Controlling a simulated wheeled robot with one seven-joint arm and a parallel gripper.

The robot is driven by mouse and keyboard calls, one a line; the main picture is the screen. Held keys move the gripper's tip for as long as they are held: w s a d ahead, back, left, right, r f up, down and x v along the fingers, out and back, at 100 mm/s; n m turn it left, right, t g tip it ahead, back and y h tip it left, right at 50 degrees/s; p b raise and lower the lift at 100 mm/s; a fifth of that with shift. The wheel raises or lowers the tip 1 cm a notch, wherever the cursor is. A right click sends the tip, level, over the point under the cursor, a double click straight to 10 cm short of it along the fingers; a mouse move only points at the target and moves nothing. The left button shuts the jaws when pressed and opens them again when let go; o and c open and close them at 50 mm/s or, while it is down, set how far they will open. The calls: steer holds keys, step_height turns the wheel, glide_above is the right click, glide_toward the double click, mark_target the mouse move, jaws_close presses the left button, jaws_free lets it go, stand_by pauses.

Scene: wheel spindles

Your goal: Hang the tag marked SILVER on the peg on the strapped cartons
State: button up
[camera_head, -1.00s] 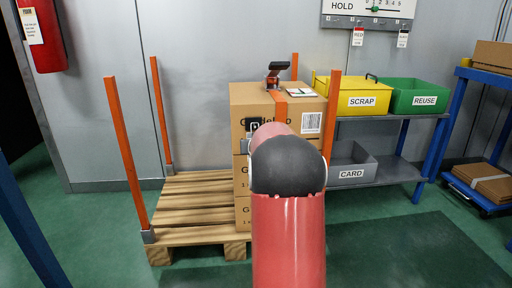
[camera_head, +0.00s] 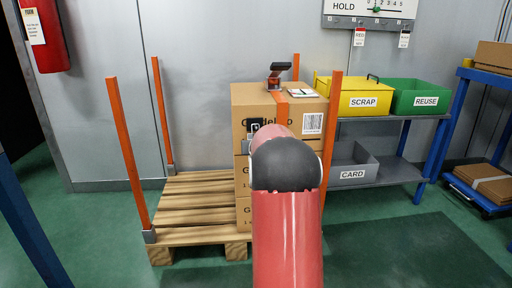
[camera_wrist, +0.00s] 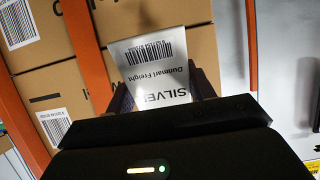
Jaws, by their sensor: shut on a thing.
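The white tag marked SILVER (camera_wrist: 150,60) shows upside down in the wrist view, with a barcode and "Dunmarl Freight" on it. My gripper (camera_wrist: 163,95) is shut on its lettered end, and the last letter is partly covered. The strapped cartons (camera_head: 304,103) are stacked on the right of a pallet, with an orange strap (camera_head: 281,97) over them. Their brown faces (camera_wrist: 198,40) and the strap (camera_wrist: 84,45) lie close behind the tag in the wrist view. I cannot make out the peg. My arm hides part of the carton front in the head view.
The wooden pallet (camera_head: 190,205) has orange corner posts (camera_head: 129,150), one close to the cartons' right side (camera_head: 331,115). A rack at right holds the yellow SCRAP bin (camera_head: 352,99), green REUSE bin (camera_head: 419,98) and grey CARD bin (camera_head: 352,168). The pallet's left part is clear.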

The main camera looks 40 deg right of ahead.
steer(key=o, duration=1)
steer(key=shift+o, duration=0.2)
steer(key=s+a+r+n+g+y+p, duration=0.1)
steer(key=s+a+r+p, duration=0.1)
steer(key=s+a+r, duration=0.35)
steer(key=s+a+r+p, duration=0.1)
steer(key=s+a+r, duration=0.2)
steer(key=s+a, duration=0.5)
steer(key=s+a+f+n+g+y+p, duration=0.1)
steer(key=s+a+n+g+y+p, duration=0.3)
steer(key=s+a, duration=2)
steer(key=shift+a+f+n+g+y+p, duration=0.15)
steer(key=shift+a+n+g+y+p, duration=0.15)
steer(key=shift+a+n+y+p, duration=0.6)
steer(key=shift+a+m, duration=0.25)
steer(key=shift+m, duration=0.05)
